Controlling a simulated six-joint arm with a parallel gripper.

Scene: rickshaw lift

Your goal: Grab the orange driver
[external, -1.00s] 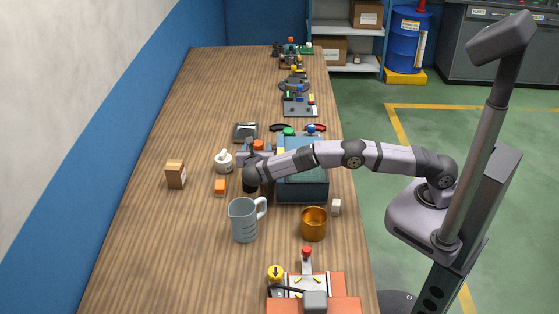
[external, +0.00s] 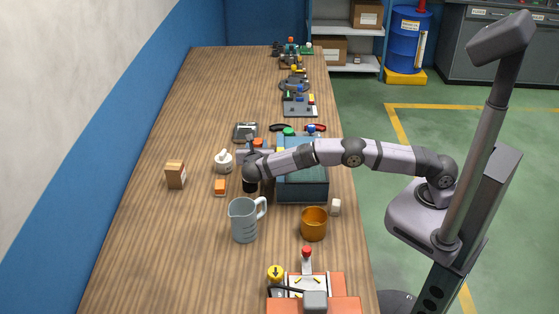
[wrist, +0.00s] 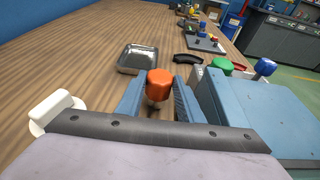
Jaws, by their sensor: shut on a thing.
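The orange driver (wrist: 159,82) shows its rounded orange handle between the two blue fingers of my gripper (wrist: 158,97) in the wrist view, with a short part of its shaft below. My gripper is shut on it. In the external view the orange handle (external: 258,142) shows just beyond my wrist, beside the blue toolbox (external: 310,190). My wrist hides most of the gripper (external: 254,152) there, and the driver's lower end is hidden.
A metal tray (wrist: 138,57) lies beyond. A white bottle (external: 223,162), orange block (external: 220,187), jug (external: 243,222) and copper cup (external: 314,225) stand around. The table's left side is mostly clear.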

